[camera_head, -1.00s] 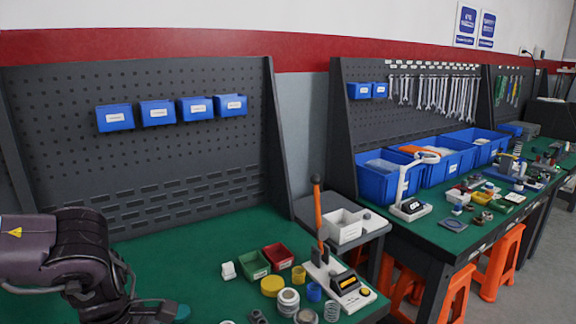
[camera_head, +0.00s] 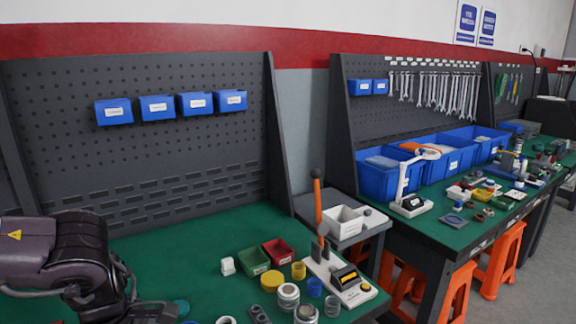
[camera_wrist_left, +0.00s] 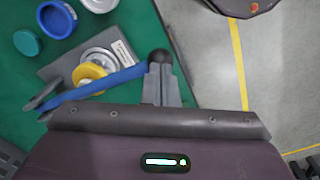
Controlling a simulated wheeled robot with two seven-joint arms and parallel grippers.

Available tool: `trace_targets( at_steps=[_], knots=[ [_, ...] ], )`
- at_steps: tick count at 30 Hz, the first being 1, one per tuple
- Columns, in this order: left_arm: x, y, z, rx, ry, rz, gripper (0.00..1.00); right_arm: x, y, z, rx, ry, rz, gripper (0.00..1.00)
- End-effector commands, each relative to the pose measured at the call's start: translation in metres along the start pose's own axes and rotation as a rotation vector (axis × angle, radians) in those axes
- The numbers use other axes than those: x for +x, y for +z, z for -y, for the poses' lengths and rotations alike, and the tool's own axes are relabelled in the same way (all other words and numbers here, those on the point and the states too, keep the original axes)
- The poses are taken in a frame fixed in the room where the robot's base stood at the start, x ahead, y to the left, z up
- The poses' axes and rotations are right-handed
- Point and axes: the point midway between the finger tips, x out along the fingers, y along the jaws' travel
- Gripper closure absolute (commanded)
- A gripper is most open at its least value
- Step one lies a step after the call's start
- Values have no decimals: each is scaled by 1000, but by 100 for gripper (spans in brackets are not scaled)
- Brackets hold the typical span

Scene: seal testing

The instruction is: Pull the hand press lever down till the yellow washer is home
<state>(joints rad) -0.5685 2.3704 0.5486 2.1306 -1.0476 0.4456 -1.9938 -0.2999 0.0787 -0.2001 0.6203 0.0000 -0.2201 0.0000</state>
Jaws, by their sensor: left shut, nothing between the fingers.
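In the left wrist view the hand press has a grey base plate (camera_wrist_left: 62,66) with a white label. Its blue lever (camera_wrist_left: 115,78) slants across the plate and ends in a black knob (camera_wrist_left: 160,57). The yellow washer (camera_wrist_left: 88,72) lies beside a pale round part (camera_wrist_left: 98,58), partly covered by the lever; how deep it sits cannot be told. My left gripper (camera_wrist_left: 161,72) is shut and empty, its tips right at the knob; I cannot tell whether they touch it. In the head view my left wrist is at the lower left. My right gripper is not in view.
A blue ring (camera_wrist_left: 57,19), a teal cap (camera_wrist_left: 27,43) and a white part lie near the press. The green bench ends just right of the knob, with floor beyond. Small bins (camera_head: 253,262), jars and an orange-levered device (camera_head: 345,282) stand at the bench's right.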

Motion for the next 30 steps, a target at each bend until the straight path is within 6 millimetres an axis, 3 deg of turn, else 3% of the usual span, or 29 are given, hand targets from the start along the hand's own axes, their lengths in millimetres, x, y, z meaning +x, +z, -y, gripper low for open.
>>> trace_targets(
  at_steps=[30],
  knots=[
    [19, 1, 2, 0, -1, -1, 100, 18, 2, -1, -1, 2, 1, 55]
  ],
)
